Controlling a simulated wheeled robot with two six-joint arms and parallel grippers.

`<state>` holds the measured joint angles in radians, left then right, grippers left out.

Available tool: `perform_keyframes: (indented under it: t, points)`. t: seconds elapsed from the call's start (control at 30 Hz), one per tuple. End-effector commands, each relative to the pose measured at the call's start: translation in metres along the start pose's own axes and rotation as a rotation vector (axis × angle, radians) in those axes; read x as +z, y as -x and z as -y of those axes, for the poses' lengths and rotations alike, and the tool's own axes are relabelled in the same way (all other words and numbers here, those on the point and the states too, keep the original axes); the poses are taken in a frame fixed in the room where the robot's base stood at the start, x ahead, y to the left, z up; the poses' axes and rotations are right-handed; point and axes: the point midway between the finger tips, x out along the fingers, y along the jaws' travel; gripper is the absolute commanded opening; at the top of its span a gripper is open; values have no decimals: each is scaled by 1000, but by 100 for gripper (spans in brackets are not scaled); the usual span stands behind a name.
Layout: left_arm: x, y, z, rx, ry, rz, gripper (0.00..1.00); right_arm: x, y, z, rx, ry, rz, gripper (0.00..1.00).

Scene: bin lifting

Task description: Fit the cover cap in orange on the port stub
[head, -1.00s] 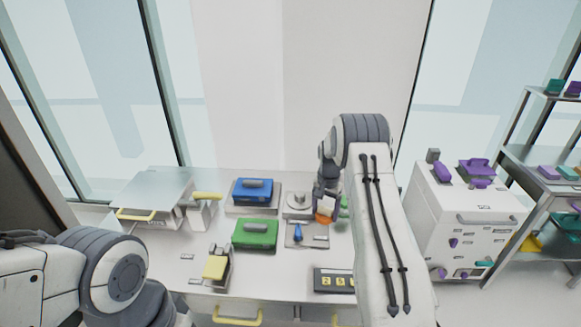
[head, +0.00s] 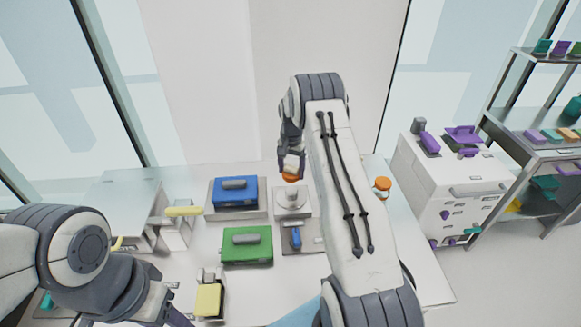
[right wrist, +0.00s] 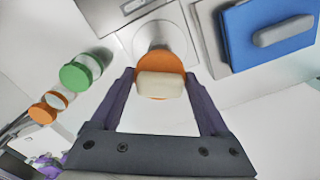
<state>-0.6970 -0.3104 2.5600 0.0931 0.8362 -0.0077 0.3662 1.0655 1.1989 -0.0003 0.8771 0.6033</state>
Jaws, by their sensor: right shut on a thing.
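The orange cover cap (right wrist: 147,88) has a cream grip block on top. My right gripper (right wrist: 160,88) is shut on that block; it also shows in the head view (head: 291,166). The port stub (right wrist: 158,48) is a short grey cylinder on a pale round base, partly hidden behind the cap. In the head view the cap (head: 290,178) is over the far part of the stub's square plate (head: 280,210). I cannot tell whether cap and stub touch. My left gripper (head: 178,318) is at the bottom edge, its fingers not clearly seen.
A blue case (head: 222,199) stands left of the plate and a green case (head: 235,258) nearer. A blue-handled part (head: 296,238) is just in front of the plate. A green-lidded jar (right wrist: 80,72) and orange-lidded jars stand to the right. A white cabinet (head: 440,185) is farther right.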

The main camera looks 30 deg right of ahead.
Motion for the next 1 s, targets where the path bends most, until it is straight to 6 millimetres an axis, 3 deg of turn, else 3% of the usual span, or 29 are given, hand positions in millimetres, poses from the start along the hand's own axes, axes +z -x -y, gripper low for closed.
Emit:
perform_keyframes:
  t: [0.5, 1.0]
  points:
    - [2, -30, 2, 0, 5, 1, 52, -2, -49, -4, 0, -5, 0, 24]
    - [2, -34, 2, 0, 6, 0, 52, -2, -56, -3, 0, -4, -1, 24]
